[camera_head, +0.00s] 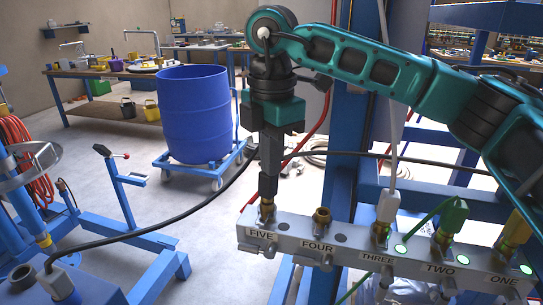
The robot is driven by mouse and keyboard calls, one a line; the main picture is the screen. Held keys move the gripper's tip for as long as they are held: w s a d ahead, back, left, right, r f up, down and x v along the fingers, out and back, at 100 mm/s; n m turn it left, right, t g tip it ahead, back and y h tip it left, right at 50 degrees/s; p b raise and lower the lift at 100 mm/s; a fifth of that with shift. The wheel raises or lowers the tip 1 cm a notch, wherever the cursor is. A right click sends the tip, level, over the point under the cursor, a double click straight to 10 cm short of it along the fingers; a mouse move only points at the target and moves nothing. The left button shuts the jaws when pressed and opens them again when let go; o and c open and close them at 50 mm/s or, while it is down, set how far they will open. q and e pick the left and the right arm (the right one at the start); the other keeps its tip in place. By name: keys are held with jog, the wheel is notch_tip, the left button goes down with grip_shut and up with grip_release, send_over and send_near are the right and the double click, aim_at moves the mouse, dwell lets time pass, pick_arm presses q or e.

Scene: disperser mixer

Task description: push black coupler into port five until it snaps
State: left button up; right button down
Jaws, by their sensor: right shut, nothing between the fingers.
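My right gripper (268,190) points straight down over port five and looks shut, with nothing seen between its fingers. Its dark tips are just above or touching the brass fitting of port five (266,212) at the left end of the grey manifold (312,259). I cannot pick out the black coupler from the dark fingers. A black hose (190,213) passes behind the gripper. The light beside port five (284,228) is dark. My left gripper is not in view.
Port four (321,218) is a bare brass fitting. White (387,207), green (452,215) and yellow (517,228) couplers sit on ports three, two and one, with green lights. A blue post stands behind the manifold. A blue drum (194,115) stands on a cart further back.

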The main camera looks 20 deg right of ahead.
jog(key=shift+r+p, duration=1)
jog(key=shift+r, duration=0.05)
notch_tip(320, 180, up, 13)
jog(key=shift+f+p, duration=0.15)
jog(key=shift+p, duration=0.25)
